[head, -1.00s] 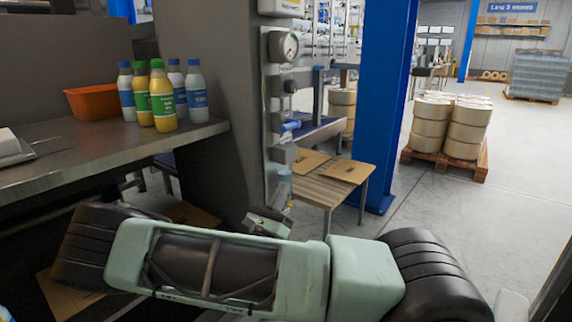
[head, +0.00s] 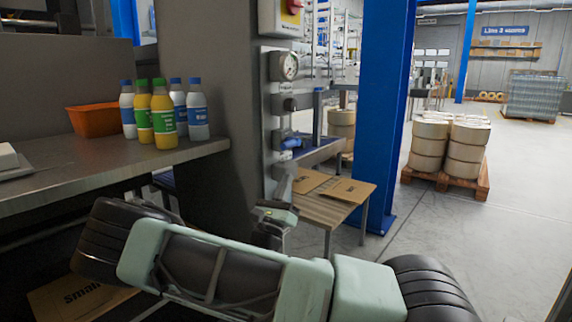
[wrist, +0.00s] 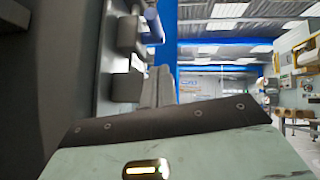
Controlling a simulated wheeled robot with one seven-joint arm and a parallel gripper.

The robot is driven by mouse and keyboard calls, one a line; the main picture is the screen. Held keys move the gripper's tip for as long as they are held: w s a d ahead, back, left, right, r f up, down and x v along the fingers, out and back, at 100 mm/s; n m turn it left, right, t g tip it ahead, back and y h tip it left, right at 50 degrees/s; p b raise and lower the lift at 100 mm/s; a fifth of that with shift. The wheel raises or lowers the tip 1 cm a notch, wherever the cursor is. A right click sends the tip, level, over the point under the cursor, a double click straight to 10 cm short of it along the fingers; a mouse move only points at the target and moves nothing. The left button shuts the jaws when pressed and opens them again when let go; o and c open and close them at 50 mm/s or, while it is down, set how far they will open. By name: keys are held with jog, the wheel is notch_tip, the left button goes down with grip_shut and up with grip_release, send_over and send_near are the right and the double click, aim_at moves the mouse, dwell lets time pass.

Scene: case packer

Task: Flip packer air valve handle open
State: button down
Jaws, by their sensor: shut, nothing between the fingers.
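The air valve's blue handle (head: 291,143) sticks out sideways from the grey panel on the machine column, below the pressure gauge (head: 284,66). The blue handle also shows at the upper middle of the wrist view (wrist: 153,27), beyond my fingers. My gripper (head: 283,186) is below the handle in the head view, close to the panel's lower part, its fingers pointing up. In the wrist view the grey fingers (wrist: 158,86) are together with nothing between them. I see no contact with the handle, though the exact gap cannot be told.
Grey blocks (wrist: 126,87) stand out from the panel beside my fingers. A small table (head: 325,210) with cardboard stands behind my gripper. Bottles and an orange bin (head: 95,120) are on the left shelf.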

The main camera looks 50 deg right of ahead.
aim_at(287, 143)
notch_tip(287, 143, up, 6)
jog(key=w+d, duration=0.1)
jog(key=shift+w+d+b, duration=0.15)
jog(key=shift+d+b, duration=0.2)
jog(key=shift+b, duration=0.05)
jog(key=shift+p, duration=0.3)
jog(key=shift+a+r+p, duration=0.1)
jog(key=shift+p, duration=0.6)
jog(key=shift+r+y+p, duration=0.15)
jog(key=shift+y+p, duration=0.25)
jog(key=shift+p, duration=0.35)
